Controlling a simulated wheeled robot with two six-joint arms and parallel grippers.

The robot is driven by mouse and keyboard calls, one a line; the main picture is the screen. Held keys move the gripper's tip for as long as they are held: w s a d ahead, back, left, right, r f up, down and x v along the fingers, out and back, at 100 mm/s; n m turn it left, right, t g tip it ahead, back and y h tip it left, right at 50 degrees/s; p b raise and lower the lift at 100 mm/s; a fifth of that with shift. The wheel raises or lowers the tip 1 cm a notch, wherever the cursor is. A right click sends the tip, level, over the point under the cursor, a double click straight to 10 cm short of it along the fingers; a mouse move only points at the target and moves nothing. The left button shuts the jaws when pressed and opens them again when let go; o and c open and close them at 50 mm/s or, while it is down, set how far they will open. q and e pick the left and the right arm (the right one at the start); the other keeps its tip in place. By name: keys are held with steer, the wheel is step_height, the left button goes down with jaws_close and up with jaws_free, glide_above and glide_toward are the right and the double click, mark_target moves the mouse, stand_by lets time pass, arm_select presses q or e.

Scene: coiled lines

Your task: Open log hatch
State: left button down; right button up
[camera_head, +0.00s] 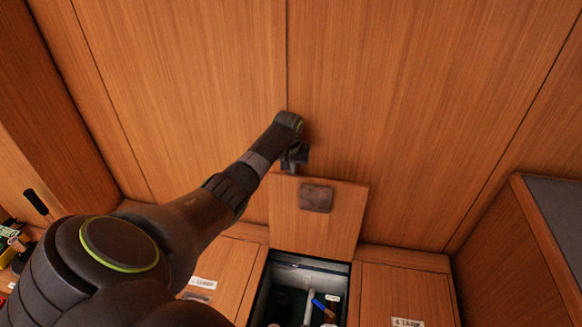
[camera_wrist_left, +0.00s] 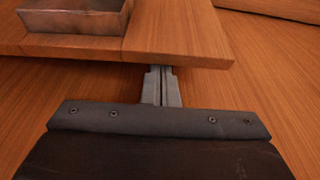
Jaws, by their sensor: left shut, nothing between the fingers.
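The hatch lid (camera_head: 288,222) is a square wooden panel with a grey recessed pull (camera_head: 316,198). It stands raised at the back of the open hatch hole (camera_head: 262,300), close to the wooden wall behind. My left gripper (camera_head: 292,167) is at the lid's upper edge, shut and empty. In the left wrist view, the closed fingers (camera_wrist_left: 161,85) reach to the edge of the lid (camera_wrist_left: 190,42), with the metal pull (camera_wrist_left: 75,18) at upper left. Whether they touch the lid is unclear. My right gripper is not in view.
Inside the hole are a pale pipe (camera_head: 308,308) and a blue-handled fitting (camera_head: 322,306). Closed labelled floor panels lie on both sides, one marked "4 TANK" (camera_head: 407,322). A dark-topped cabinet (camera_head: 556,215) stands at right. Loose items lie at far left.

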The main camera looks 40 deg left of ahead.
arm_select(q)
steer(key=s+d+f+t+y+p, duration=0.1)
steer(key=s+d+p, duration=0.3)
steer(key=s, duration=0.4)
steer(key=s+d+f+t+y+p, duration=0.1)
steer(key=s+d+f+p, duration=0.3)
steer(key=s, duration=0.5)
steer(key=s+d+f+t+p, duration=0.3)
steer(key=s+d+p, duration=0.1)
steer(key=s, duration=0.5)
steer(key=shift+s+d+t+y, duration=0.15)
steer(key=shift+d+t+y, duration=0.15)
steer(key=shift+d+y, duration=0.1)
steer(key=shift+r, duration=0.1)
